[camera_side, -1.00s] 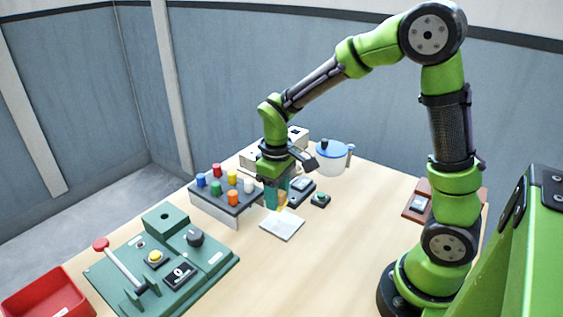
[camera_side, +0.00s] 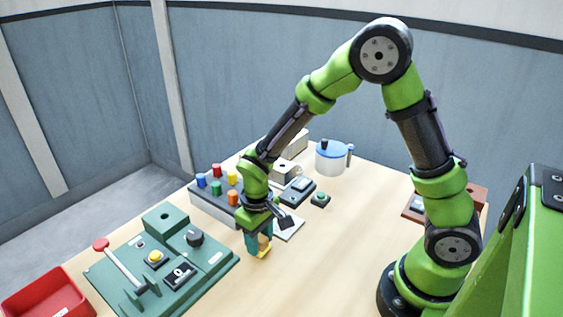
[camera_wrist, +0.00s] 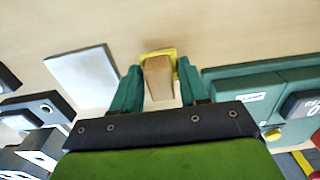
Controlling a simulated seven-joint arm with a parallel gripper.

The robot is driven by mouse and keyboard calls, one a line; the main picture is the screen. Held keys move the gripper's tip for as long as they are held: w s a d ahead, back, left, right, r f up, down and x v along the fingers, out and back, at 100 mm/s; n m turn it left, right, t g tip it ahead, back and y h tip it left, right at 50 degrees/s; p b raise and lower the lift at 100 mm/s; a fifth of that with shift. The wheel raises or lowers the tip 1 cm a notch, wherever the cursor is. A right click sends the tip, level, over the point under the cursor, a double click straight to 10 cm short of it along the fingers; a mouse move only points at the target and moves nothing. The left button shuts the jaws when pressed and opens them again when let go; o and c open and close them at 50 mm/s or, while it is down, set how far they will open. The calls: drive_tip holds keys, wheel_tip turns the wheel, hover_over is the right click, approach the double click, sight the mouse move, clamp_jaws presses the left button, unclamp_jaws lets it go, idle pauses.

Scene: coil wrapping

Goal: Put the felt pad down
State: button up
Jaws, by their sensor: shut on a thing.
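My gripper (camera_side: 258,243) points down, low over the bare table between the white square plate and the green machine. In the wrist view its two teal fingers (camera_wrist: 159,82) are closed on the felt pad (camera_wrist: 158,74), a tan block with a yellow edge. The felt pad also shows in the side view (camera_side: 264,249) as a small yellow-tan piece at the fingertips. I cannot tell whether its underside touches the table.
The white square plate (camera_side: 289,228) lies just behind the gripper and shows in the wrist view (camera_wrist: 82,76). The green machine (camera_side: 205,262) with a red-knobbed lever is left. A rack of coloured pegs (camera_side: 207,203) stands behind. The table front right is clear.

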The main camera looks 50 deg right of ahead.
sight(259, 236)
drive_tip(key=shift+f, duration=0.2)
drive_tip(key=o, duration=1)
wheel_tip(259, 236, up, 11)
drive_tip(key=s+d+r+m+t, duration=0.1)
drive_tip(key=s+r+t, duration=0.1)
drive_tip(key=s+r, duration=0.2)
drive_tip(key=s+d+r+m+t+y, duration=0.1)
drive_tip(key=s+r+t, duration=0.1)
drive_tip(key=s+r, duration=0.2)
drive_tip(key=s+d+r+m+t+y, duration=0.1)
drive_tip(key=s+d+r+m+t, duration=0.1)
drive_tip(key=s+r+t, duration=0.1)
drive_tip(key=shift+v, duration=0.8)
drive_tip(key=shift+w+r, duration=0.1)
